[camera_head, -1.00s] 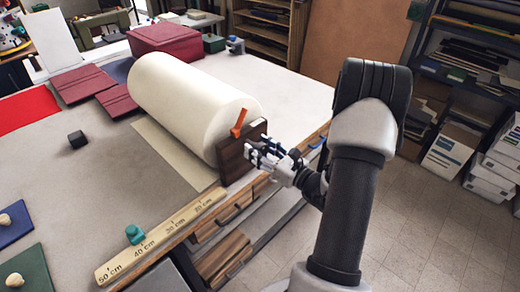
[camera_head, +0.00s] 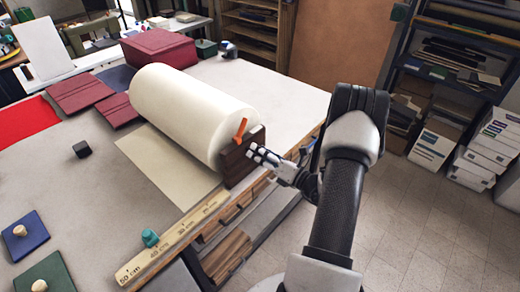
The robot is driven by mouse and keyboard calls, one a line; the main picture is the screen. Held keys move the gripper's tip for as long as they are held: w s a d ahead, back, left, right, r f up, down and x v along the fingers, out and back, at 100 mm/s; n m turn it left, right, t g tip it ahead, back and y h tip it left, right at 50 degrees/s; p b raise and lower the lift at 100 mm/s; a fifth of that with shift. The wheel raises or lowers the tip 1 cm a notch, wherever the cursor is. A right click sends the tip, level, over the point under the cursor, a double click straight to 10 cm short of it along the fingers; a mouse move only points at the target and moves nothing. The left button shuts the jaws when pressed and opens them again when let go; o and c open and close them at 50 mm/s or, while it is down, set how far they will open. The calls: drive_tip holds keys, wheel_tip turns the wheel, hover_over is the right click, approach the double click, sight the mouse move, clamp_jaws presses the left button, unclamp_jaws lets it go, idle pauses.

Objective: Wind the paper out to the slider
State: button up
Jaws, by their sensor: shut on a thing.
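The big cream paper roll (camera_head: 185,105) lies on the table with a dark wooden end block (camera_head: 238,165) at its near end. A flat sheet of paper (camera_head: 165,168) comes out from under the roll toward the left. Its front edge lies close to the 30 cm mark of the wooden ruler (camera_head: 178,235). The teal slider (camera_head: 150,238) sits on the ruler near the 40 cm mark, apart from the paper edge. My gripper (camera_head: 263,154) is shut at the outer face of the end block, by the orange lever (camera_head: 240,129). Its fingers hide what they hold, apparently the winding handle.
Dark red boards (camera_head: 77,93) and a red box (camera_head: 158,47) lie behind.

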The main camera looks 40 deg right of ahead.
drive_tip(key=m+p, duration=0.3)
drive_tip(key=m, duration=0.2)
drive_tip(key=shift+m, duration=0.4)
drive_tip(key=m, duration=0.2)
drive_tip(key=m+p, duration=0.2)
drive_tip(key=m, duration=0.1)
drive_tip(key=shift+d+f+m, duration=0.1)
drive_tip(key=shift+f+m, duration=0.15)
drive_tip(key=shift+m, duration=0.05)
drive_tip(key=o, duration=1.5)
drive_tip(key=shift+s, duration=0.1)
drive_tip(key=s, duration=0.8)
drive_tip(key=s+d, duration=0.1)
drive_tip(key=s, duration=0.2)
drive_tip(key=shift+s, duration=0.4)
